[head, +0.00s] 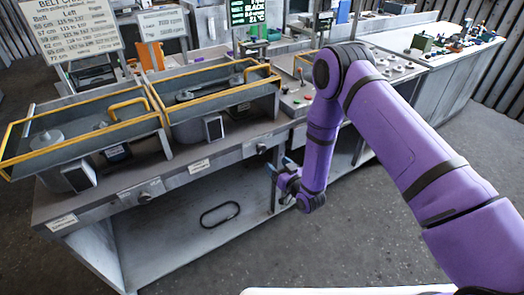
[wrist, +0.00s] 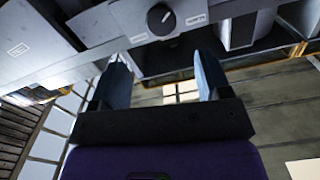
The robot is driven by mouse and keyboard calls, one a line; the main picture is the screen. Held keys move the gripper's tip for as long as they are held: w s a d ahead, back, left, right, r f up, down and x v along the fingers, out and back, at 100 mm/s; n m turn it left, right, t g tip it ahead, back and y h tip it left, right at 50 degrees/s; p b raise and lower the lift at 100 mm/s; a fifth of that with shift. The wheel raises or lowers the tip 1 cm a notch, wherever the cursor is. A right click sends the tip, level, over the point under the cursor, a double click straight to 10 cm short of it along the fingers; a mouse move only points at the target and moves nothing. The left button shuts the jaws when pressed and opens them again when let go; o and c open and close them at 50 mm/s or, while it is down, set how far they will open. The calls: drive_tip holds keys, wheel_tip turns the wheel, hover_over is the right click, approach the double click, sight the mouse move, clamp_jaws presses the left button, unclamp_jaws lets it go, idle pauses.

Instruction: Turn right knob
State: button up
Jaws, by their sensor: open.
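The right knob (head: 261,148) is a small dark dial on the front face of the bench, below the right yellow-railed housing. In the wrist view a round black knob (wrist: 161,19) with a pale pointer mark sits on a grey plate, ahead of the fingertips and roughly centred between them. It appears to be the same knob. My gripper (head: 280,166) is in front of the bench, just right of and below the right knob. In the wrist view my gripper (wrist: 162,60) has its two blue fingers wide apart, with nothing between them. The fingers are apart from the knob.
Another knob (head: 144,197) is on the bench front further left. Yellow rails (head: 215,90) edge the housings above. The lower shelf (head: 180,240) holds a black belt loop (head: 220,214). A panel with small controls (head: 300,95) lies right of the housings. The floor in front is clear.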

sight(262, 150)
drive_tip(key=x, duration=1)
drive_tip(key=shift+w+a+f, duration=0.15)
drive_tip(key=shift+w+a, duration=0.1)
drive_tip(key=shift+a, duration=0.05)
drive_tip(key=c, duration=0.9)
drive_tip(key=shift+c, duration=0.2)
drive_tip(key=shift+m, duration=0.4)
drive_tip(key=m, duration=0.2)
drive_tip(key=shift+d+m, duration=0.1)
drive_tip(key=shift+m, duration=2.1)
